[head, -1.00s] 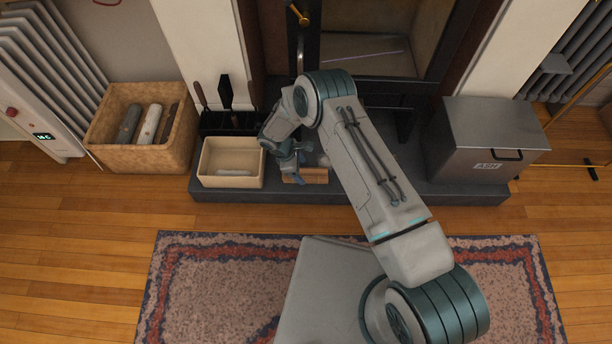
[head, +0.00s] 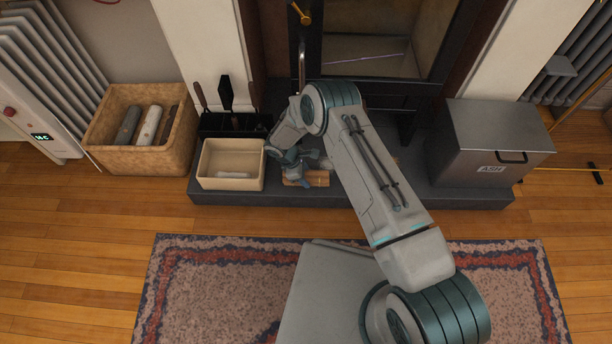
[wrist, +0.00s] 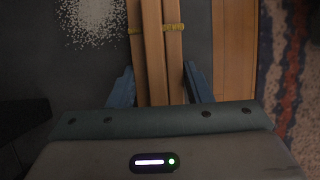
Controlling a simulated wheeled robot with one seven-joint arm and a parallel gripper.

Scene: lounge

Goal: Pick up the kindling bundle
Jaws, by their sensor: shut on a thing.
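The kindling bundle (wrist: 155,45) is several pale wooden sticks tied with a yellow band. In the wrist view it runs up the middle from between the fingers of my gripper (wrist: 159,88). The blue fingers sit on either side of the sticks, shut on them. In the head view the bundle (head: 318,179) is at the front of the dark hearth, partly hidden by my gripper (head: 297,172). I cannot tell whether it touches the hearth.
A cream box (head: 232,184) stands just left of the bundle. A log basket (head: 140,160) is farther left, and a grey ash bin (head: 495,135) stands on the right. The dark hearth (head: 400,195) borders wooden floor. White grains (wrist: 92,20) lie near the bundle.

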